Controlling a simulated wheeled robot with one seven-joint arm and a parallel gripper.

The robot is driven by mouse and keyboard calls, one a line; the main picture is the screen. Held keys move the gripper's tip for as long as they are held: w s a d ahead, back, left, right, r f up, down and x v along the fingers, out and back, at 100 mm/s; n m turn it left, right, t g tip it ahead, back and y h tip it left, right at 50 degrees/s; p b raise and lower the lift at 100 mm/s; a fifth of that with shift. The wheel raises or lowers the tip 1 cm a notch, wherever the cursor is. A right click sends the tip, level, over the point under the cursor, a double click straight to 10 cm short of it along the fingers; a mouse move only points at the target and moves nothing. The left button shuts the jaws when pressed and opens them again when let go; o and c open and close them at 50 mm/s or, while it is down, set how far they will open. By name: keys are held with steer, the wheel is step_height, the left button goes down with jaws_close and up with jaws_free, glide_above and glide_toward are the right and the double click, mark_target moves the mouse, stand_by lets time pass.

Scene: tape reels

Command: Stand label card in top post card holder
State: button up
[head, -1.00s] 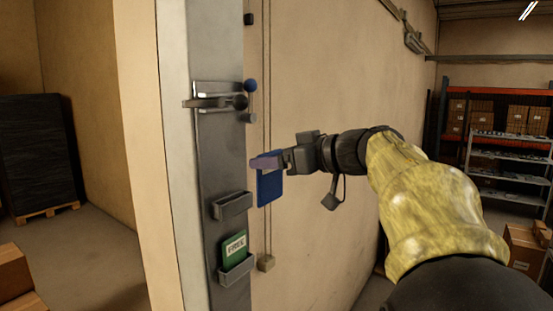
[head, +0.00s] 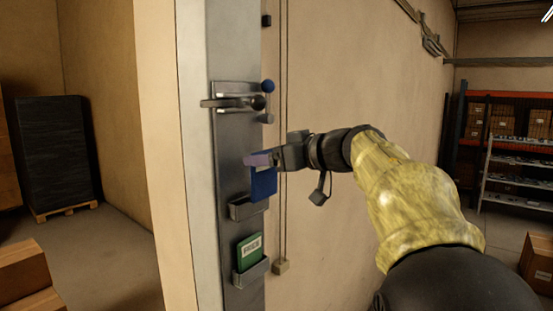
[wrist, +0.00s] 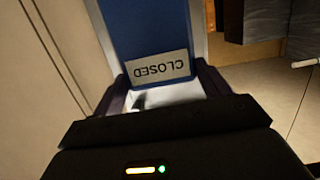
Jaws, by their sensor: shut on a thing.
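A blue label card (head: 264,184) hangs upright from my gripper (head: 262,161), which is shut on its top edge. In the wrist view the card (wrist: 145,28) shows a white strip reading CLOSED, upside down, between the fingers (wrist: 165,95). The top card holder (head: 248,208) is a grey pocket on the metal post (head: 228,155). The card is just above it and overlaps its right part in the head view; I cannot tell whether the card's lower edge is inside. The lower holder (head: 250,274) holds a green card (head: 249,250).
A lever handle (head: 232,103) with round knobs sits on the post above my gripper. A wall with thin vertical cables is right of the post. Cardboard boxes (head: 27,277) stand at lower left, a dark wrapped pallet (head: 52,150) behind, and shelving at far right.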

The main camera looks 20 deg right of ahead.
steer(key=shift+r+x, duration=0.2)
steer(key=shift+x, duration=1.1)
steer(key=shift+r+x, duration=0.2)
steer(key=shift+x, duration=1.05)
steer(key=shift+w+f+b, duration=0.1)
steer(key=shift+f+b, duration=0.7)
steer(key=shift+f, duration=1)
steer(key=o, duration=1)
steer(key=shift+d, duration=0.1)
steer(key=b+v, duration=0.4)
steer(key=v, duration=1.3)
steer(key=shift+s, duration=0.25)
